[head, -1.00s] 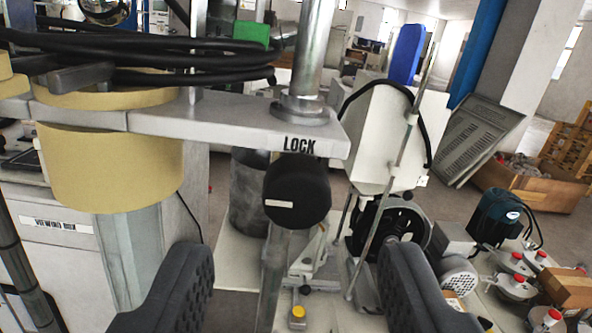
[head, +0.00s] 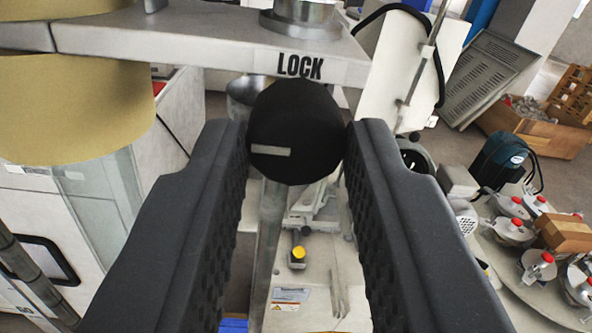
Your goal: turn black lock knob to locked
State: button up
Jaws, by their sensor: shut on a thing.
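The black lock knob (head: 297,125) is a round black knob with a small light mark low on its left side. It sits just under a "LOCK" label (head: 300,67) on the edge of a grey metal plate (head: 190,38). My gripper (head: 298,140) has one dark ribbed finger on each side of the knob, and both fingertips touch its sides. The jaws are shut on the knob. The mark on the knob's face is in clear view and lies nearly level, tilted slightly. The fingers hide part of the machine below.
A tan cylinder (head: 65,110) stands at the left under the plate. A metal post (head: 268,250) runs down below the knob. At the right are a dark green motor (head: 503,160), several red-capped parts and a wooden crate (head: 560,130).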

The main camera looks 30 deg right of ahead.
jog(key=shift+m, duration=0.3)
jog(key=m, duration=0.3)
jog(key=shift+m+b, duration=0.3)
jog(key=shift+b, duration=0.05)
jog(key=m+b, duration=0.1)
jog(key=m, duration=0.3)
jog(key=shift+m, duration=0.3)
jog(key=m+b, duration=0.2)
jog(key=m, duration=0.2)
jog(key=shift+f, duration=0.1)
jog(key=shift+m+y+b, duration=0.4)
jog(key=shift+m+b, duration=0.45)
jog(key=shift+m, duration=1.55)
jog(key=o, duration=1)
jog(key=shift+s, duration=0.1)
